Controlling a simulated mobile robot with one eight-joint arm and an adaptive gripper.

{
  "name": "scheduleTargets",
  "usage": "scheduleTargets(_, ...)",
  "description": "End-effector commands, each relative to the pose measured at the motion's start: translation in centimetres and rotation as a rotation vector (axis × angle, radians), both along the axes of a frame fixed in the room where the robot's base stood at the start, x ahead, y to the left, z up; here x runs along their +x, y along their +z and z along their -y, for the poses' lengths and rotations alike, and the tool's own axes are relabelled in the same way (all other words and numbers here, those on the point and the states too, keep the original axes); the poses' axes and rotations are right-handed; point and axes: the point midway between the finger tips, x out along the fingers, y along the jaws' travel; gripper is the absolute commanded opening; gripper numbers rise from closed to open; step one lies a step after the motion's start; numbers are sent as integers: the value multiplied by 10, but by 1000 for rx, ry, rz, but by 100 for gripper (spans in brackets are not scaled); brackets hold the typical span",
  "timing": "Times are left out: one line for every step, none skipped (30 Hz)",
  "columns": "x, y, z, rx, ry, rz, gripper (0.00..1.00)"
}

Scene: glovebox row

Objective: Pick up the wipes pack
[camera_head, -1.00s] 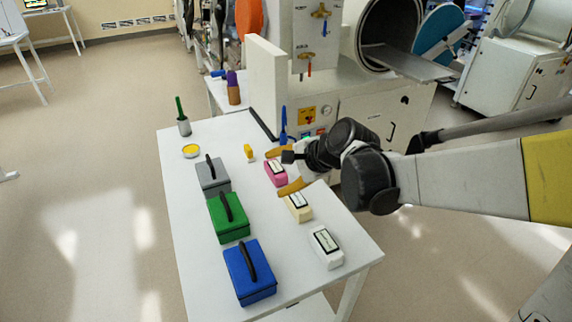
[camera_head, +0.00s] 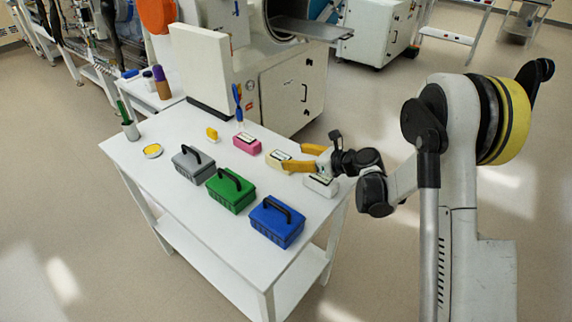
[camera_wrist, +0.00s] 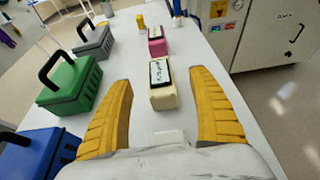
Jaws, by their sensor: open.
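Three small labelled packs stand in a row on the white table: pink (camera_head: 247,146), cream (camera_head: 278,158) and white (camera_head: 321,187). I cannot tell from the labels which is the wipes pack. My gripper (camera_head: 292,157) is open, its two yellow fingers at the cream pack and near the white one. In the wrist view, the cream pack (camera_wrist: 163,97) is centred ahead between the spread fingers (camera_wrist: 161,80), with nothing gripped. The pink pack (camera_wrist: 157,48) is farther along the same line. A finger partly covers the cream pack in the head view.
Grey (camera_head: 193,165), green (camera_head: 230,191) and blue (camera_head: 277,222) handled boxes line the table's other side. A yellow dish (camera_head: 153,151), a green-handled item in a cup (camera_head: 130,130), a small yellow object (camera_head: 212,134) and a blue upright tool (camera_head: 238,104) stand farther back.

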Motion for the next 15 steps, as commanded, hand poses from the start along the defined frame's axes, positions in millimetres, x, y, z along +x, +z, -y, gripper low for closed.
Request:
scheduleTargets(5, -6, -8, 0, 4, 1, 70)
scheduleTargets(8, -8, -12, -1, 3, -1, 70)
scheduleTargets(11, -10, -16, 0, 2, 0, 70)
scheduleTargets(14, -11, -18, 0, 1, 0, 70)
scheduleTargets(15, -12, -20, 0, 1, 0, 70)
scheduleTargets(17, -13, -23, 0, 1, 0, 70)
scheduleTargets(18, -14, -24, 0, 1, 0, 70)
scheduleTargets(19, -15, -26, -1, 2, 1, 70)
scheduleTargets(21, -16, -28, -1, 3, 0, 70)
scheduleTargets(22, -18, -31, -1, 3, 0, 70)
scheduleTargets(25, -21, -34, -2, 3, 1, 70)
scheduleTargets(28, -24, -39, -2, 2, 1, 70)
scheduleTargets(31, -26, -43, -2, 2, 1, 70)
scheduleTargets(34, -29, -47, -2, 3, 1, 70)
scheduleTargets(37, -31, -51, -3, 3, 0, 70)
